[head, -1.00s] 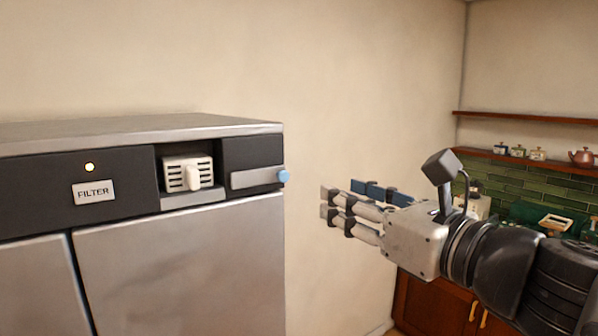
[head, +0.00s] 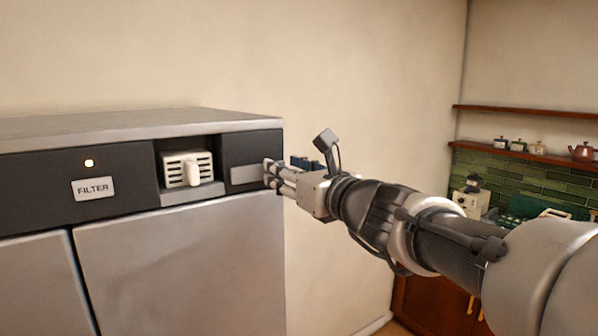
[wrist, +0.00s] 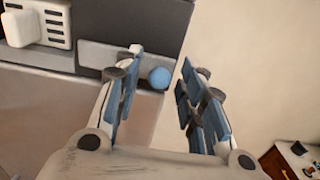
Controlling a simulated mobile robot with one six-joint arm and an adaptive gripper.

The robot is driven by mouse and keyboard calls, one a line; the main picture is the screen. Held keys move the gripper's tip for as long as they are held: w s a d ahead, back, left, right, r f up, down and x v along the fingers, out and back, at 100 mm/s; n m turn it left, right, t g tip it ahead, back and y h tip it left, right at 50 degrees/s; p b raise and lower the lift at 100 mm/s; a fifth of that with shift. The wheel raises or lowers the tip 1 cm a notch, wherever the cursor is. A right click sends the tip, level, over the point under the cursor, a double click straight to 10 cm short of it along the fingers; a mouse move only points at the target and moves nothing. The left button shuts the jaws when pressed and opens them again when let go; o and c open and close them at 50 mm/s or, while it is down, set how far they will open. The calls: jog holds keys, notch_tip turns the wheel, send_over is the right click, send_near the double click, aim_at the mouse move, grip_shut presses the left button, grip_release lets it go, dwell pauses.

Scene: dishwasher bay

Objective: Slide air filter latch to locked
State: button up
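The latch is a flat grey bar (head: 246,174) on the dark top panel, right of the filter recess. In the wrist view its bar (wrist: 96,54) ends at a round light-blue knob (wrist: 159,78). The white slotted air filter (head: 186,169) with its handle sits in the recess; it also shows in the wrist view (wrist: 41,26). My gripper (head: 268,174) is at the bar's right end and hides the knob in the head view. In the wrist view my gripper (wrist: 162,72) is open, its fingers apart on either side of the knob, with no clear contact.
A yellow-white light (head: 89,163) glows above the FILTER label (head: 93,188). The steel cabinet doors (head: 180,270) are below. Shelves (head: 527,153) with small pots and a green-tiled counter are at the far right. The plain wall right of the cabinet is clear.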

jog(key=shift+c, duration=0.4)
grip_shut()
dwell(0.4)
